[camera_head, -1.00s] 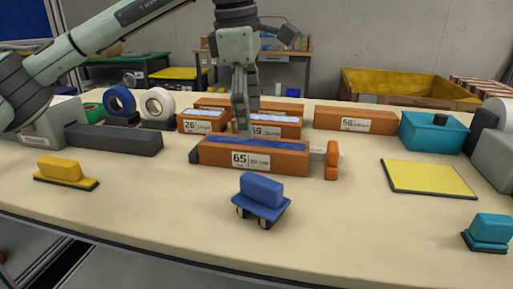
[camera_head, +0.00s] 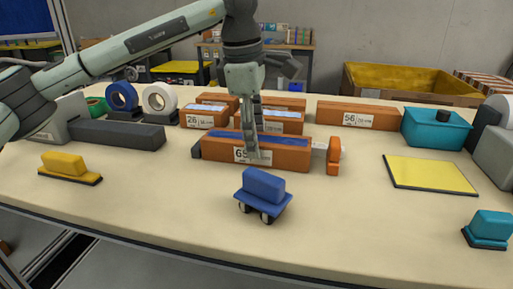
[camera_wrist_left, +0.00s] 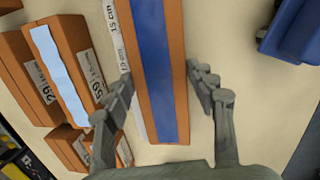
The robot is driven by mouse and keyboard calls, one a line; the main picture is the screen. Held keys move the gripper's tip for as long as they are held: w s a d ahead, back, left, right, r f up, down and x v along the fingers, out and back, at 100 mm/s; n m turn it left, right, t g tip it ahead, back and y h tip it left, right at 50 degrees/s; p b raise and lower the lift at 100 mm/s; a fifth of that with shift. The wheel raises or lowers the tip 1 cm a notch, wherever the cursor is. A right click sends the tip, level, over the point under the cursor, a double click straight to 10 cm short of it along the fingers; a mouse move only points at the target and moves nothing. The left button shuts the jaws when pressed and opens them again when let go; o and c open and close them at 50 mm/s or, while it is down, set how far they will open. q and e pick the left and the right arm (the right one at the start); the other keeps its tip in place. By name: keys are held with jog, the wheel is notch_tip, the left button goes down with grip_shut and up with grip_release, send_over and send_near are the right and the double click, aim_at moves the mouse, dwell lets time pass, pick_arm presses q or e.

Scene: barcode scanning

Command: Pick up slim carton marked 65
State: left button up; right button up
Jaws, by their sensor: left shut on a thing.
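The slim carton marked 65 (camera_head: 290,157) is long and orange with a blue strip on top and a white label on its front face. It appears to lie on the table, and it runs through the middle of the left wrist view (camera_wrist_left: 158,75). My left gripper (camera_head: 252,145) reaches down over it, left of its middle, with fingers on both long sides. The fingers (camera_wrist_left: 161,78) are shut on it. A finger hides part of the label in the head view. My right gripper is not in view.
Orange cartons, including one marked 26 (camera_head: 203,117) and one marked 56 (camera_head: 357,115), stand behind. An orange-ended tool (camera_head: 333,155) stands at the carton's right end. A blue wheeled block (camera_head: 263,190) is in front. A yellow mat (camera_head: 430,174) lies at right; the front table is mostly clear.

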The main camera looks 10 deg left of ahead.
pick_arm(q)
jog(key=c, duration=0.7)
jog(key=shift+c, duration=0.4)
jog(key=shift+r, duration=0.15)
